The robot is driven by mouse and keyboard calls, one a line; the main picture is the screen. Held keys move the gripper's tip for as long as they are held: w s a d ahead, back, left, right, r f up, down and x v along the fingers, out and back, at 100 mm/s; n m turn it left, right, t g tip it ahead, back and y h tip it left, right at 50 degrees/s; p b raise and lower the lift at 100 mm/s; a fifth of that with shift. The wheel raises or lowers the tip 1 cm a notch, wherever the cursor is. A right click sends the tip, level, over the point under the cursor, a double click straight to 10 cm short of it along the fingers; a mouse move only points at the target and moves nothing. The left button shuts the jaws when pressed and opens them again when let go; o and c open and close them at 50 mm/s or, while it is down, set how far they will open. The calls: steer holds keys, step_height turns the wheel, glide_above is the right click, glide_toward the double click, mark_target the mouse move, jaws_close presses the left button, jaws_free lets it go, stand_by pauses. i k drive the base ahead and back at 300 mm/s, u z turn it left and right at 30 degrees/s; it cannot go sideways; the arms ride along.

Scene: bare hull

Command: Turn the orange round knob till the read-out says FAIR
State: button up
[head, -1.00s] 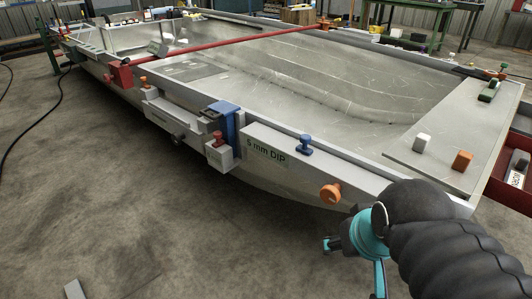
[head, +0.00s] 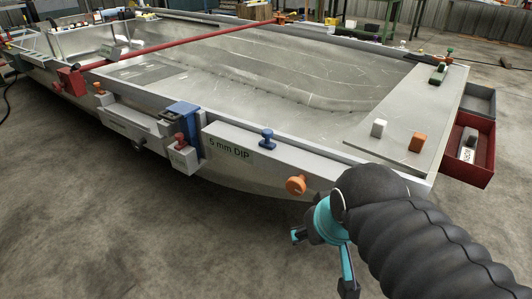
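The orange round knob (head: 296,185) sticks out from the side of the grey hull, near its front right corner. To its left a grey read-out panel (head: 228,153) bears the words "5 mm DIP". My gripper (head: 322,262) is below and a little right of the knob in the picture, apart from it. Its two teal and dark fingers are spread, with only floor seen between them. My black sleeved arm hides the hull's edge right of the knob.
A blue knob (head: 267,139) stands on the hull's rim above the panel. A red knob (head: 180,141) and a blue clamp (head: 184,115) are further left. A white block (head: 378,128) and an orange block (head: 418,142) sit on the corner plate. The floor in front is clear.

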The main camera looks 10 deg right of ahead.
mark_target(296, 186)
steer(key=u, duration=0.6)
steer(key=k, duration=1.1)
steer(key=z, duration=0.45)
